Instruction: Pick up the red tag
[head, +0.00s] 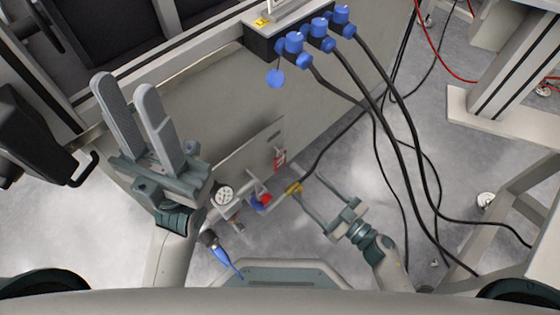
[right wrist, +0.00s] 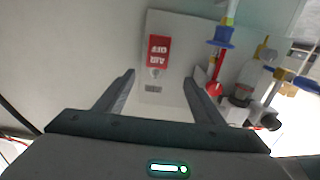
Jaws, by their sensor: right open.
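The red tag (head: 280,159) is against the light panel at the centre of the head view. In the right wrist view the red tag (right wrist: 159,51) shows the words "AIR OFF" upside down, with a white part below it. My right gripper (head: 308,186) is open and empty, its fingers pointing toward the panel just below the tag. In the right wrist view, the right gripper (right wrist: 160,79) has its fingertips either side of the tag's lower end; I cannot tell whether they touch it. My left gripper (head: 126,85) has its fingers apart, with nothing between them, well left of the tag.
Blue connectors (head: 321,33) with black cables (head: 380,110) hang above and right. A plate (right wrist: 225,50) stands behind the tag.

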